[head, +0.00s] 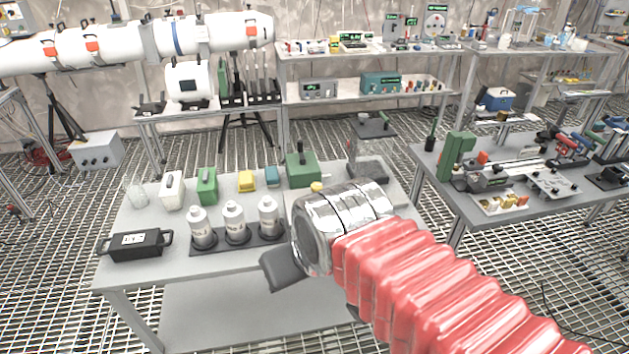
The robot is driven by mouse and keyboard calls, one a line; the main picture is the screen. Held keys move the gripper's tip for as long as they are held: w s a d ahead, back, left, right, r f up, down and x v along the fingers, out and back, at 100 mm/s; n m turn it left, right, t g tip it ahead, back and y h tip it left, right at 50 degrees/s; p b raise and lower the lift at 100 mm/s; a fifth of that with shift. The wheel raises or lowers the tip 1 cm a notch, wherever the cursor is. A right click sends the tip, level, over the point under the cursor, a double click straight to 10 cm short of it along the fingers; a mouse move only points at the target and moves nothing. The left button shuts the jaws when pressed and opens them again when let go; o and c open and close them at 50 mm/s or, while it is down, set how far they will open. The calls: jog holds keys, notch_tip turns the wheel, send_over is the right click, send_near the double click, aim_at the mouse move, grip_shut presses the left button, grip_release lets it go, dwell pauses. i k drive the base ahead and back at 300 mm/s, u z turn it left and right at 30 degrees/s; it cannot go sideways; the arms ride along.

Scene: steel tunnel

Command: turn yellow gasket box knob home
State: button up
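A small yellow box (245,181) stands toward the back of the near grey table, between a green canister and a teal box. A small yellow rounded piece (317,187) shows just above the metal end of my arm; I cannot tell whether it is a knob or what it belongs to. My red-sleeved arm reaches in from the lower right over the table's right part. One dark finger of my gripper (283,269) shows below the metal cuff, near the table's front edge. The rest of the gripper is hidden, so its opening does not show. The yellow box is apart from it.
White bottles stand in a dark rack (238,248), left of my gripper. A black case (136,245) sits at the front left. A green box (301,169) and teal box (272,176) stand behind. A second cluttered table (474,213) is at right. The near table's front strip is mostly clear.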

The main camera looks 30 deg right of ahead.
aim_at(316, 186)
jog(key=u, duration=0.05)
jog(key=i, duration=1)
jog(key=z, duration=0.05)
